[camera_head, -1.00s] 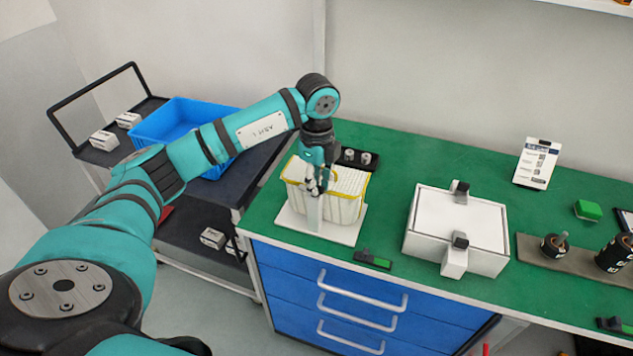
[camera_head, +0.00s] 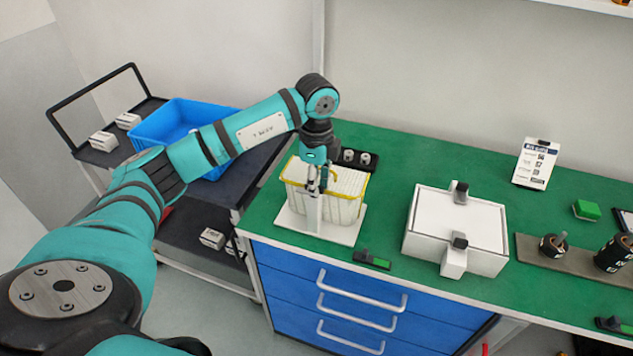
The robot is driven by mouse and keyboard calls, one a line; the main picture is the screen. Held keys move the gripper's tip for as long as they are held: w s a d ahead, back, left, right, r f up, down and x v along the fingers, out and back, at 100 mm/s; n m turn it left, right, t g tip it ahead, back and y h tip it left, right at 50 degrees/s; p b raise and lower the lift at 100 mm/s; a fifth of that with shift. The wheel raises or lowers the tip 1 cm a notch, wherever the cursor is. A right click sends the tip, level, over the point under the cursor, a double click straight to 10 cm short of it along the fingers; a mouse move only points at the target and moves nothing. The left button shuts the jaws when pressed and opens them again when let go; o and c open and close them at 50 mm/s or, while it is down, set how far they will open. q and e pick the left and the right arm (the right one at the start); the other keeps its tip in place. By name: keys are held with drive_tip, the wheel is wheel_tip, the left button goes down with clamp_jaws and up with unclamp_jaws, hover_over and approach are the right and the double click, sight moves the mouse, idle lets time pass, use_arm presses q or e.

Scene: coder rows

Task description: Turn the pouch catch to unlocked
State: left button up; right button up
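A white pouch with a yellow rim (camera_head: 347,207) stands upright on a white base plate (camera_head: 336,236) near the left end of the green bench. A white upright strip (camera_head: 314,215) stands at its front. My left gripper (camera_head: 317,188) points down at the top of this strip, in front of the pouch's rim. The catch is hidden or too small to make out behind the fingers. Whether the fingers touch or hold anything does not show clearly. My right gripper is out of view.
A white box with black-capped clamps (camera_head: 425,222) stands right of the pouch. A small black and green block (camera_head: 372,260) lies at the bench's front edge. Dark round parts (camera_head: 366,159) sit behind the pouch. A cart with a blue crate (camera_head: 160,125) stands at left.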

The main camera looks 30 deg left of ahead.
use_arm(q)
drive_tip(key=o, duration=0.4)
drive_tip(key=shift+c, duration=0.2)
wheel_tip(320, 180, up, 12)
idle(0.6)
